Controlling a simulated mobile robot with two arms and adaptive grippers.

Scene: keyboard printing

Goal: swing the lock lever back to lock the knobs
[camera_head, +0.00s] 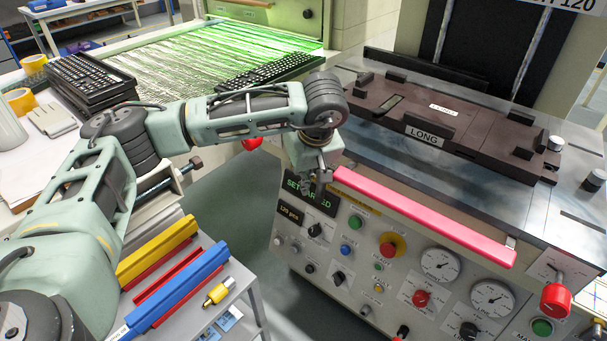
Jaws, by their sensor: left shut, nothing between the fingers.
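My left gripper (322,190) is shut and empty. It hangs from my left arm in front of the upper left of the machine's control panel (300,262), partly covering a display with green text (297,187). The panel carries several knobs, including a small black knob (315,230) just below the gripper, a black knob (338,278) and a red knob (421,298). A red-ended handle (556,299) stands at the panel's right end. I cannot tell which part is the lock lever; it may be hidden by the gripper. My right gripper is out of view.
A long pink-red bar (425,215) runs along the machine's front edge, right of the gripper. A brown fixture marked LONG (480,125) lies on the machine bed. A cart (215,310) with blue, yellow and red bars stands at lower left. Black keyboards (95,75) lie behind my arm.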

